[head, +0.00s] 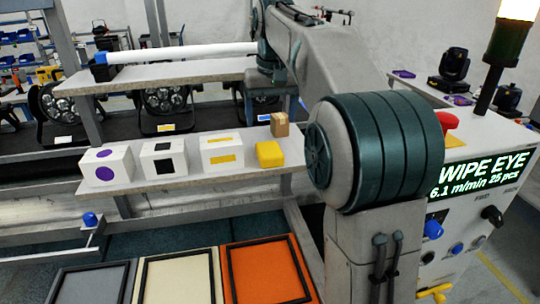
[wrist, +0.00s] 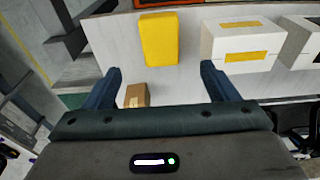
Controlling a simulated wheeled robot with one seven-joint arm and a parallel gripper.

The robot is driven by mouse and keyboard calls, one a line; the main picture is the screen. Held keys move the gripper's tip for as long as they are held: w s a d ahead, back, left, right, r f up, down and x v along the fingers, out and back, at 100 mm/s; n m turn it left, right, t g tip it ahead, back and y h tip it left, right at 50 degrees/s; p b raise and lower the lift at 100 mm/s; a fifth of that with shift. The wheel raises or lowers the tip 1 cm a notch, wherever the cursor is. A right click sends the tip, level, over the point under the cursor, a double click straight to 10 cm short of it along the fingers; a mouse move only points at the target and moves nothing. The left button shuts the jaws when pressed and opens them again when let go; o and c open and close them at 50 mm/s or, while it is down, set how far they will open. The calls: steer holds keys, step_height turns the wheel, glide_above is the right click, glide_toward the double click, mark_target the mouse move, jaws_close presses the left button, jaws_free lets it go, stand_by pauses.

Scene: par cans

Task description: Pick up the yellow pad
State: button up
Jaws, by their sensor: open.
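The yellow pad (head: 270,154) is a small rounded block lying on the lower shelf (head: 200,183), right of the white boxes. In the wrist view the yellow pad (wrist: 159,39) lies ahead of my gripper (wrist: 161,78), roughly between the lines of its two fingers and beyond their tips. My gripper is open, with nothing held between its fingers.
A small brown box (head: 279,124) stands behind the pad; in the wrist view this box (wrist: 137,95) shows between the fingers. A white box with yellow labels (head: 222,152) stands beside the pad. An upper shelf (head: 170,74) runs above. Coloured trays (head: 262,272) lie below.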

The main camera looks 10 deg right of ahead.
mark_target(269, 149)
steer(key=f, duration=0.3)
steer(key=w+f, duration=0.1)
steer(key=f, duration=0.5)
steer(key=shift+w+f, duration=0.15)
steer(key=shift+w, duration=0.05)
steer(key=shift+f, duration=0.25)
stand_by(0.4)
steer(key=c, duration=1.1)
